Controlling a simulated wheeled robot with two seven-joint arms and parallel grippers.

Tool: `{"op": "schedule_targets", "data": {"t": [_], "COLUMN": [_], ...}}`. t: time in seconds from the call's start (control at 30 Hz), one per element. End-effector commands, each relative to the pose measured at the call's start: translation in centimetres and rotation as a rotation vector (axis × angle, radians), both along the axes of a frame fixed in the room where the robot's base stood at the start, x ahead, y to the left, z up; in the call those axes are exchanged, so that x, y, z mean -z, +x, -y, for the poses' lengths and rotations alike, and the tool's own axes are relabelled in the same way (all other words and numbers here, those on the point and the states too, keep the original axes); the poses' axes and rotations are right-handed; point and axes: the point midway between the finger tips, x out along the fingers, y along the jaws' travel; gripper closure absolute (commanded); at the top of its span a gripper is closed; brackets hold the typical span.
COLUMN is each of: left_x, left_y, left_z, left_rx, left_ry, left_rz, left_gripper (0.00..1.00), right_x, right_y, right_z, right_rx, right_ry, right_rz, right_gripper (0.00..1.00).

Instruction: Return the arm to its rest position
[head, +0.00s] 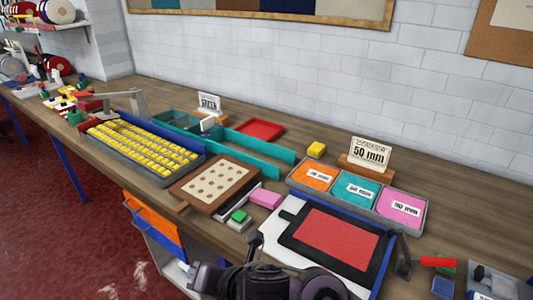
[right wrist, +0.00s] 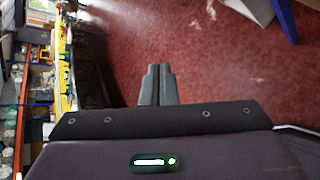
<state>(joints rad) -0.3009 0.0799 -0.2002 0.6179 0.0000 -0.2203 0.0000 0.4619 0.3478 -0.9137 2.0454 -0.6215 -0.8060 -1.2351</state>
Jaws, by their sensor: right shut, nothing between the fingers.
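My right gripper (head: 186,268) shows at the bottom of the head view, at the end of a dark purple arm in front of the workbench (head: 120,190). Its fingers point to the left. In the right wrist view the gripper (right wrist: 157,84) is shut with its fingers together and nothing between them. Red floor (right wrist: 200,50) lies behind the fingers. My left gripper is in neither view.
Near my right arm on the bench are a pink block (head: 266,198), a brown dotted board (head: 215,184) and a dark-framed red panel (head: 325,240). A tray of yellow pieces (head: 140,148) stands further left. Open floor (head: 60,240) lies left of the bench.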

Motion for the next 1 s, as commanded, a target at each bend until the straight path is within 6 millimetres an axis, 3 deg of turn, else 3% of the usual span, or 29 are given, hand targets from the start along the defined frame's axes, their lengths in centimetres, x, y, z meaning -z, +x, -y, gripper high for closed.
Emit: {"op": "schedule_targets", "data": {"t": [0.13,0.27,0.4,0.5,0.7,0.9,1.0], "left_x": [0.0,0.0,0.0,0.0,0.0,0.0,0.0], "left_y": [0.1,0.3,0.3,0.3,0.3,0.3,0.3], "left_z": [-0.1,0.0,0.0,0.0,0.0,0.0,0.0], "left_rx": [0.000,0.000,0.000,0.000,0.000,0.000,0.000], "left_ry": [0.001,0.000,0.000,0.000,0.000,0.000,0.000], "left_rz": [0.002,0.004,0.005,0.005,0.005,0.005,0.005], "left_gripper": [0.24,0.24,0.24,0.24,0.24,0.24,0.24], "right_x": [-0.7,1.1,4.2,6.1,8.6,10.2,12.9], "right_y": [1.5,1.9,0.2,-1.8,-5.9,-10.1,-9.4], "right_z": [4.9,11.7,19.1,23.1,28.7,32.8,32.7], "right_rx": [0.486,0.945,1.402,1.655,2.045,2.370,2.384], "right_ry": [0.289,0.519,0.716,0.813,0.948,1.053,1.044], "right_rz": [-0.368,-0.684,-0.944,-1.058,-1.181,-1.229,-1.234], "right_gripper": [1.00,1.00,1.00,1.00,1.00,1.00,1.00]}}
